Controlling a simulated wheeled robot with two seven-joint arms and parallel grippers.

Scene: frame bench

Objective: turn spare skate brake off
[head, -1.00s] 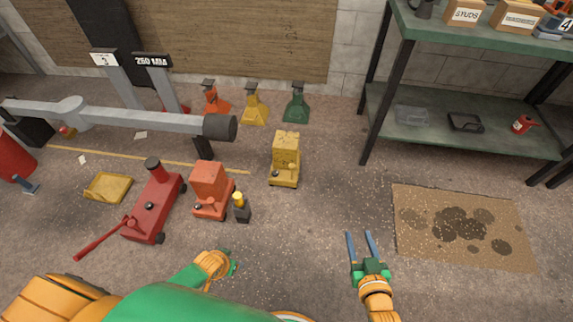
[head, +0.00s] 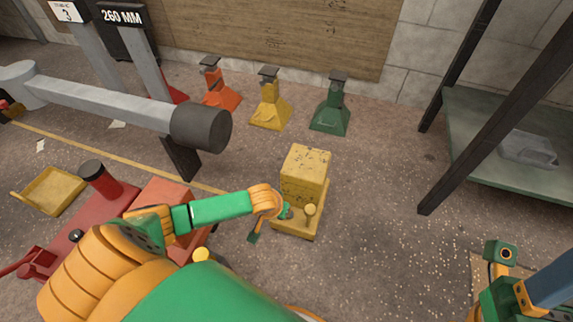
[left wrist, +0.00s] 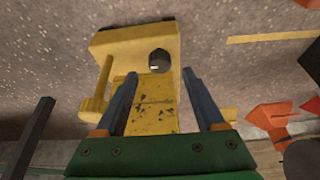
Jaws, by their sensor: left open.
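A yellow skate (head: 305,175) with a worn block on its base stands on the floor in the middle of the head view. A small round knob (head: 310,210) shows on its near side. My left gripper (head: 268,226) is at the skate's near left side. In the left wrist view the yellow skate (left wrist: 155,112) fills the space between and beyond my open fingers (left wrist: 157,95). A dark round knob (left wrist: 159,60) with a pale mark shows beyond the fingertips, apart from them. My right gripper (head: 525,290) is partly cut off at the lower right; its jaws are unclear.
A red jack (head: 105,182) and an orange skate (head: 160,195) stand left, partly behind my left arm. A grey beam (head: 110,105) crosses above them. Orange, yellow (head: 270,108) and green (head: 330,112) stands line the wall. A green shelf (head: 520,165) is right. Floor right of the skate is clear.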

